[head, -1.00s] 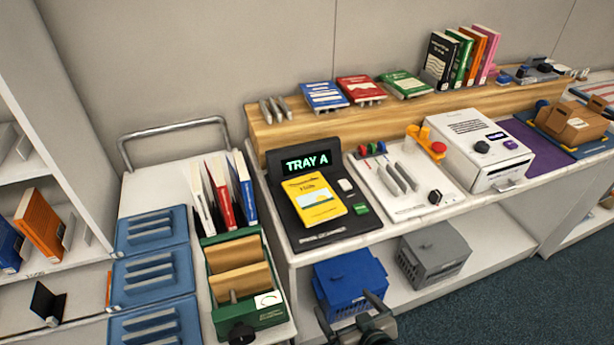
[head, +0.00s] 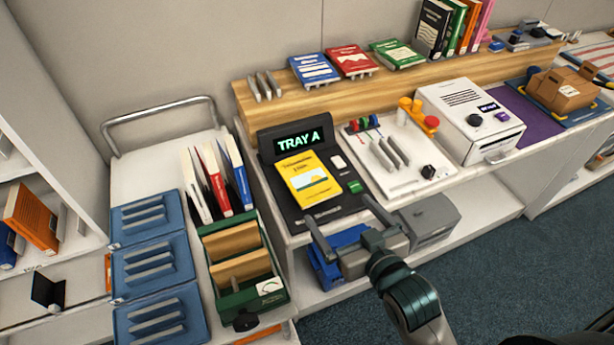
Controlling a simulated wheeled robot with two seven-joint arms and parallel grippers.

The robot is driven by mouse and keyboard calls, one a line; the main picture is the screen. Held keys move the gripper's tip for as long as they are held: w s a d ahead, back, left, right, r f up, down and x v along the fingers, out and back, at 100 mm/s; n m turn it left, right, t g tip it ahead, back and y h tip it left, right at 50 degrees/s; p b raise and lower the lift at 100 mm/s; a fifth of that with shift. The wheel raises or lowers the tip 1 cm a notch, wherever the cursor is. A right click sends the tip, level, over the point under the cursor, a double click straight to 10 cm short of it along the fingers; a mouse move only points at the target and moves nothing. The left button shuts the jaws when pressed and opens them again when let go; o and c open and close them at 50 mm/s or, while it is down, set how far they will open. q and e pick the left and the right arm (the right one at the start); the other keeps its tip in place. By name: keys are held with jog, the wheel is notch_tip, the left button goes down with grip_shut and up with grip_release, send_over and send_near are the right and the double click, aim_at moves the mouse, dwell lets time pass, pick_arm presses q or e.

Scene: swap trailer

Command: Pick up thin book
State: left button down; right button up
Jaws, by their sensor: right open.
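A thin-looking yellow book (head: 309,178) lies flat on the black pad (head: 268,187) in front of the "TRAY A" display (head: 298,142). Its cover faces up and nothing covers it. My right gripper (head: 338,209) comes in from the bottom right, with its two fingers spread and nothing between them. Its fingertips appear near the front edge of the counter, just below the yellow book in the picture and apart from it. My left gripper is not in view.
A green box (head: 245,295) with wooden dividers and several upright books (head: 216,187) stand on the cart at left. A white panel (head: 405,198) with slots and knobs is right of the pad. Blue (head: 322,262) and grey (head: 430,215) bins sit below the counter. Small books (head: 352,60) rest on the wooden shelf.

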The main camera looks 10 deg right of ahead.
jog(key=p, duration=0.3)
send_near(307, 177)
jog(key=shift+w+d+r, duration=0.1)
jog(key=shift+w+r, duration=0.1)
jog(key=shift+w, duration=0.3)
jog(key=shift+w+r, duration=0.15)
jog(key=shift+w, duration=0.35)
jog(key=shift+w+f, duration=0.15)
jog(key=shift+w, duration=0.1)
jog(key=shift+f+p+x, duration=0.25)
jog(key=shift+p+x, duration=0.2)
jog(key=shift+x, duration=0.65)
jog(key=shift+f+p+x, duration=0.2)
jog(key=shift+p+x, duration=0.2)
jog(key=shift+x, duration=0.7)
jog(key=shift+w+a+f, duration=0.2)
jog(key=shift+a, duration=0.05)
jog(key=c, duration=0.8)
